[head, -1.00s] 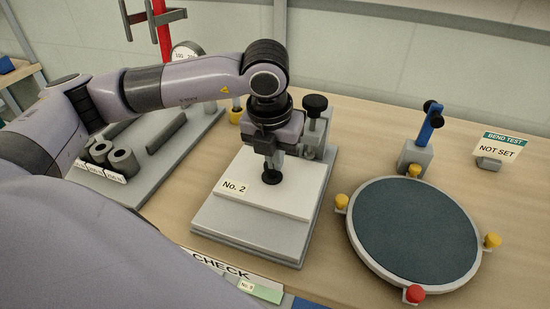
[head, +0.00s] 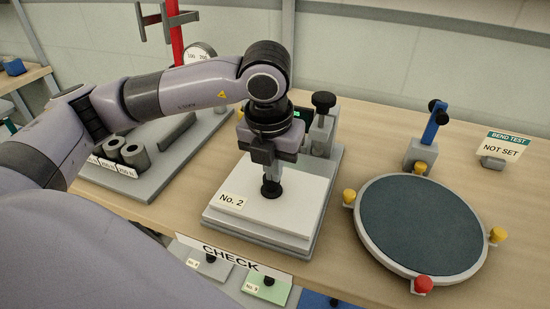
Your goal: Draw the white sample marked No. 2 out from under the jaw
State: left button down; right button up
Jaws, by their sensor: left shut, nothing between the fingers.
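The white sample (head: 305,200) with the label No. 2 (head: 232,201) lies flat on a grey base plate (head: 262,239), its front edge near the base's front edge. The jaw stand (head: 320,137), a grey post with a black knob on top, rises at the back of the base. Whether the sample's back edge is still under the jaw is hidden behind my arm. My right gripper is out of view.
A round dark turntable (head: 420,226) with yellow and red knobs is at the right. Behind it stand a blue lever (head: 433,124) and a BEND TEST sign (head: 501,146) reading NOT SET. Grey weights (head: 134,156) are at the left. A CHECK sign (head: 232,257) is at the front edge.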

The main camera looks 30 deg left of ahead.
pick_arm(q)
jog(key=shift+b, duration=0.35)
jog(key=s+d+b, duration=0.1)
jog(key=s+d, duration=0.2)
jog(key=s, duration=0.8)
jog(key=shift+s+r+b, duration=0.2)
jog(key=shift+s+b, duration=0.1)
jog(key=shift+s, duration=0.05)
